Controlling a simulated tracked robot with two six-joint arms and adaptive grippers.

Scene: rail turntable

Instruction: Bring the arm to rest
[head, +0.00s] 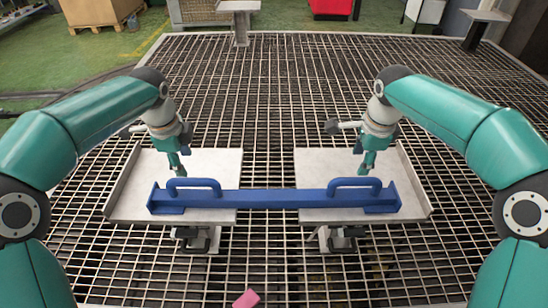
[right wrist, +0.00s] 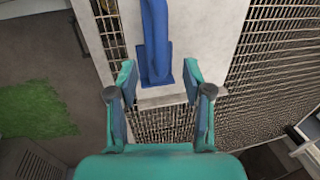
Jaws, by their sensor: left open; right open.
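A long blue bar (head: 272,200) with two raised loop handles, left (head: 193,183) and right (head: 355,183), lies across two grey plates, left (head: 140,190) and right (head: 398,172). My left gripper (head: 180,166) is open and points down above the left plate, just behind the left handle. My right gripper (head: 366,167) is open above the right plate, behind the right handle. In the right wrist view, the open fingers (right wrist: 162,82) are spread with nothing held, and the end of the blue bar (right wrist: 155,72) shows beyond them.
A metal grating floor (head: 270,100) surrounds the plates, with an open gap between them. A small pink block (head: 246,299) is at the bottom edge. A grey stand (head: 240,20) and a red box (head: 331,8) are at the back.

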